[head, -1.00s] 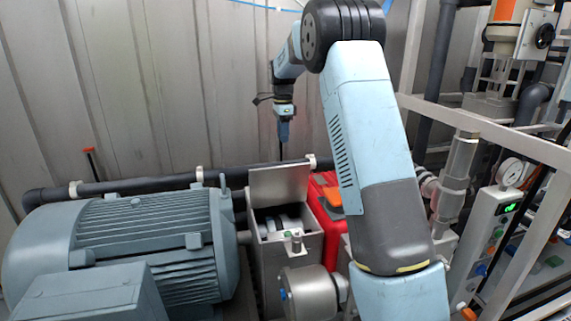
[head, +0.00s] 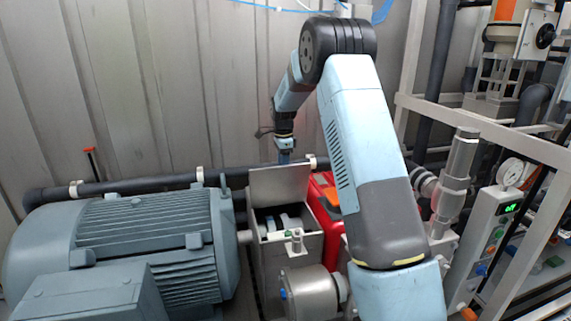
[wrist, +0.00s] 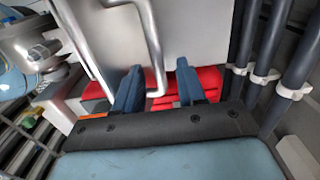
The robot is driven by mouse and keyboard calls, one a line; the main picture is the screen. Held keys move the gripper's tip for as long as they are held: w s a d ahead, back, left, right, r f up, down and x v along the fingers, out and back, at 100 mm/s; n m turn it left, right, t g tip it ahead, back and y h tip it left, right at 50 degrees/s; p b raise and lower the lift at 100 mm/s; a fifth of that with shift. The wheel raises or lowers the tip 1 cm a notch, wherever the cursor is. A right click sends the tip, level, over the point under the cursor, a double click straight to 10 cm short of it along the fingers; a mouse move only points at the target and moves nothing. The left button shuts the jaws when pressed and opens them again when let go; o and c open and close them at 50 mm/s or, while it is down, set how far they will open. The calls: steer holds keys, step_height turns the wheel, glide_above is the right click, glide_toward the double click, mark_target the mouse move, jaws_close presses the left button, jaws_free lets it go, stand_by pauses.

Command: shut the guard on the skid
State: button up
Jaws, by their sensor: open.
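The guard (head: 280,184) is a flat grey metal plate standing raised, open, at the back of the skid's metal housing (head: 274,272). The rotating parts inside the housing are exposed. My gripper (head: 286,157) is just behind the guard's top edge in the head view, its fingertips hidden by the plate. In the wrist view my gripper (wrist: 159,68) is open, with two blue fingers apart. The guard's plate (wrist: 195,30) fills the top there, with a bent metal handle (wrist: 152,50) whose end appears between the fingers. I cannot tell whether they touch it.
A large grey motor (head: 130,245) stands left of the housing. A red case (head: 326,205) with an orange part is close on the right. A dark pipe (head: 120,186) runs along the wall behind. A control box (head: 495,225) and frame stand at the right.

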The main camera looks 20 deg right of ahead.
steer(key=shift+c, duration=0.2)
jaws_close()
stand_by(0.3)
